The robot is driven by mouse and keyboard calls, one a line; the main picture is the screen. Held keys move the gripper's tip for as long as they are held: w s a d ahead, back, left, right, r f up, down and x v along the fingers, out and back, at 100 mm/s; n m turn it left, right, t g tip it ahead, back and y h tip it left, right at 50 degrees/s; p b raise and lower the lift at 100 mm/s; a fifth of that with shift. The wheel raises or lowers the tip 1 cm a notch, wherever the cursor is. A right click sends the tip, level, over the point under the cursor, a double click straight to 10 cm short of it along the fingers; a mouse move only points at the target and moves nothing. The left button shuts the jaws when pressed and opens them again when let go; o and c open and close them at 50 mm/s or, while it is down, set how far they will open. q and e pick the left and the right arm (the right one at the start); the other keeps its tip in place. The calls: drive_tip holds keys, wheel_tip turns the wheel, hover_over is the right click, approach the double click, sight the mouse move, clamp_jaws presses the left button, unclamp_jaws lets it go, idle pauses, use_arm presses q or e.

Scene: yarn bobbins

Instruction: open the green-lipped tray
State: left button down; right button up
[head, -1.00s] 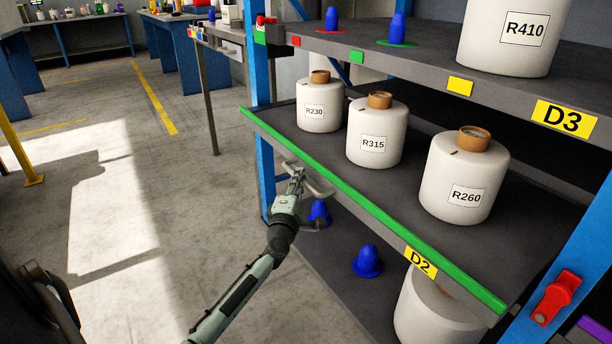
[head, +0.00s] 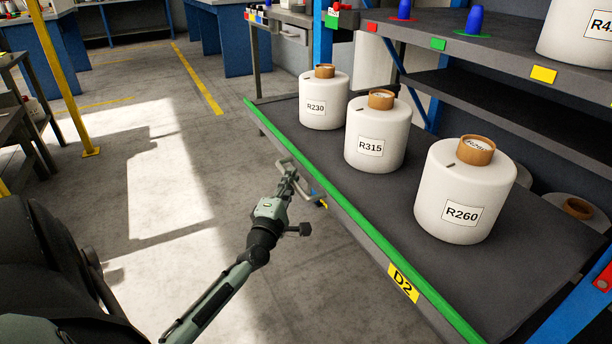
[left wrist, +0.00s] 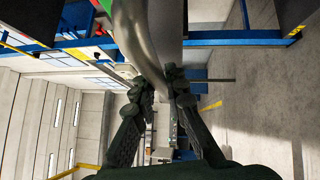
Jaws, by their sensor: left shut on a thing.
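The green-lipped tray (head: 335,158) is a dark shelf tray with a green front lip (head: 372,234) and a yellow D2 label. It stands well out from the rack in the head view. Its grey bow handle (head: 308,186) sticks out from the front. My left gripper (head: 286,178) is shut on this handle. In the left wrist view the curved metal handle (left wrist: 140,40) runs up from between the fingers of my left gripper (left wrist: 159,88). My right gripper is not in view.
White bobbins R230 (head: 323,104), R315 (head: 378,137) and R260 (head: 463,197) stand upright on the tray. A blue rack post (head: 322,40) and the upper shelf (head: 500,60) are behind. Open floor (head: 170,190) lies left of the tray.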

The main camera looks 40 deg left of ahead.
use_arm(q)
drive_tip(key=s, duration=0.1)
drive_tip(key=s+a, duration=0.1)
drive_tip(key=s, duration=0.1)
drive_tip(key=shift+s+a+f, duration=0.1)
drive_tip(key=shift+s, duration=0.1)
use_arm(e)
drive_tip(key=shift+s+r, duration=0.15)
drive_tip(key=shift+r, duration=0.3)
use_arm(q)
drive_tip(key=c, duration=1.5)
unclamp_jaws()
drive_tip(key=shift+c, duration=0.2)
drive_tip(key=v, duration=1.2)
